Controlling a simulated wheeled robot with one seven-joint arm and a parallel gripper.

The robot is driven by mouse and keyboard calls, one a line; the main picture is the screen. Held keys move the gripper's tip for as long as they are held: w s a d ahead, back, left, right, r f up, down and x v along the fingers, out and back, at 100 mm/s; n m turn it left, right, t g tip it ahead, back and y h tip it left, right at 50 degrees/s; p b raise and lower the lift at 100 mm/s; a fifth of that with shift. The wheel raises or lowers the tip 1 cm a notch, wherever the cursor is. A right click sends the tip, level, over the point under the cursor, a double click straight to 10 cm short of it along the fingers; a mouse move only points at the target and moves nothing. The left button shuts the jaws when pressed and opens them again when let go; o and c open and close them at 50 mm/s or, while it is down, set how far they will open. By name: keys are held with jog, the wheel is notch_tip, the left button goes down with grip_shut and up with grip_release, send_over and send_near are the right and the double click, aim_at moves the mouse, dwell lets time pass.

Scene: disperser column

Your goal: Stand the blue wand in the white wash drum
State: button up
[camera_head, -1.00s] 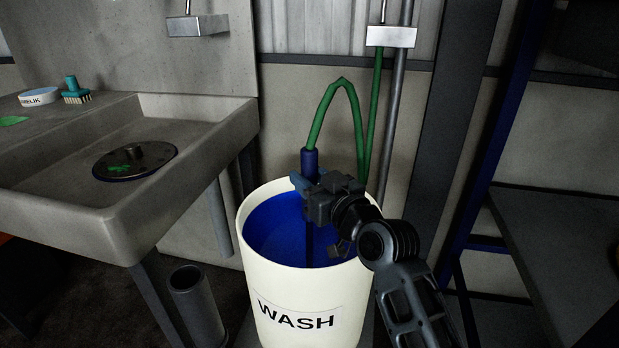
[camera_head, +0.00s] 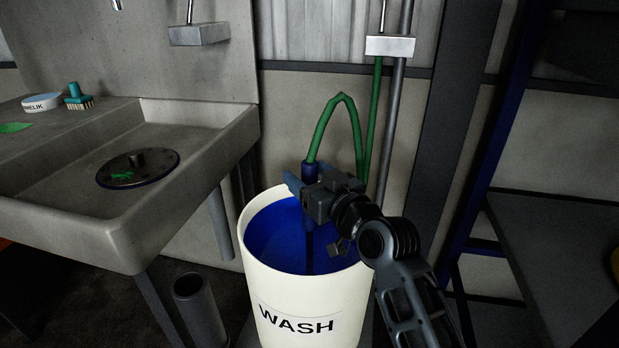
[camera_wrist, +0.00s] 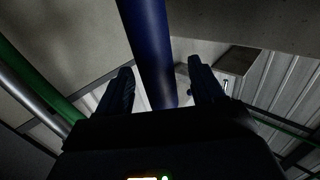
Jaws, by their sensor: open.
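The white wash drum (camera_head: 296,288) stands on the floor, labelled WASH, with blue inside. The blue wand (camera_head: 309,172) is upright in the drum, its top above the rim with a green hose (camera_head: 341,98) arching from it. Its lower end is down in the blue interior, where I cannot see what it rests on. My gripper (camera_head: 293,182) is at the wand's upper part, above the drum. In the wrist view the fingers (camera_wrist: 160,88) are apart, with the wand (camera_wrist: 151,50) between them and gaps visible on both sides.
A grey sink (camera_head: 180,216) with a round dark lid (camera_head: 138,167) stands left. A brush (camera_head: 78,97) and a white bowl (camera_head: 42,102) sit on its ledge. A grey tube (camera_head: 198,305) stands on the floor left of the drum. A shelf (camera_head: 560,250) is at right.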

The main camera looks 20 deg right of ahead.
notch_tip(320, 180, up, 28)
jog(key=p, duration=2.2)
jog(key=s+d+f+m+g+h, duration=0.1)
jog(key=s+f, duration=0.7)
jog(key=s, duration=0.4)
jog(key=s+d+f+g+h, duration=0.1)
jog(key=s+f+h, duration=0.1)
jog(key=s+f, duration=0.85)
jog(key=s+a+r, duration=0.1)
jog(key=s+r, duration=0.1)
jog(key=s, duration=1.1)
jog(key=s+a+r+g, duration=0.1)
jog(key=s+r, duration=0.2)
jog(key=s, duration=1.1)
jog(key=shift+s+r+m, duration=0.25)
jog(key=shift+r+m, duration=0.05)
jog(key=shift+m, duration=0.1)
